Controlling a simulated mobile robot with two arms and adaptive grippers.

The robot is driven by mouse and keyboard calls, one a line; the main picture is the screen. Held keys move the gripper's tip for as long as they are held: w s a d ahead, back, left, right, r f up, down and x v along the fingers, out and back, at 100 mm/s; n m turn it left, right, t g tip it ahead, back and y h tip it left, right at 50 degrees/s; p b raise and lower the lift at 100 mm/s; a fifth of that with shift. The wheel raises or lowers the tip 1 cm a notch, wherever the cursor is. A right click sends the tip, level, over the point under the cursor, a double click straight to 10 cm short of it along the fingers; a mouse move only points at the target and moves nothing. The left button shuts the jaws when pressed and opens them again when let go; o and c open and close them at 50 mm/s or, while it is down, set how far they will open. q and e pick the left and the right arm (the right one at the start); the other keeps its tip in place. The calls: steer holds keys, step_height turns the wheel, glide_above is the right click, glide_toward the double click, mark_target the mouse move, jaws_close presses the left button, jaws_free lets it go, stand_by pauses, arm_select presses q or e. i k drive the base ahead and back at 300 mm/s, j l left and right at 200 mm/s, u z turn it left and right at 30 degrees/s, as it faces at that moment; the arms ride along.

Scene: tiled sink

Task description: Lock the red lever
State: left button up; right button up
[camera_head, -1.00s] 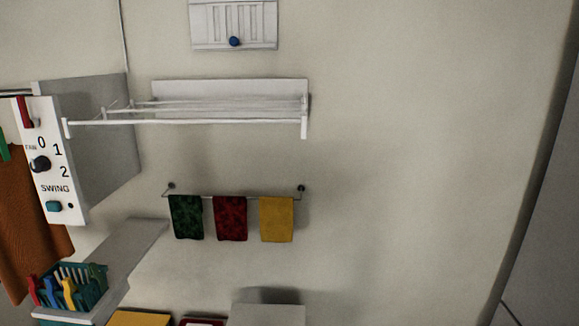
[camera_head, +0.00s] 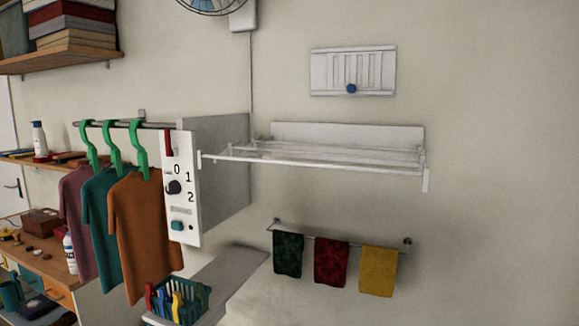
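The red lever (camera_head: 168,143) is a small upright red piece at the top left of the white control panel (camera_head: 186,215). The panel is the front of a grey box (camera_head: 222,160) on the wall, left of centre. Below the lever are the digits 0, 1, 2, a dark round knob (camera_head: 173,187) and a teal button (camera_head: 177,225). Neither of my grippers shows in the head view.
Shirts (camera_head: 143,230) hang on green hangers from a rail (camera_head: 125,125) left of the panel. A white drying rack (camera_head: 330,160) juts out at right. A teal basket (camera_head: 195,301) of pegs stands on a shelf (camera_head: 232,275) below. Wall at far right is bare.

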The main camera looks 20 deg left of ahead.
mark_target(169, 152)
steer(key=u, duration=1.3)
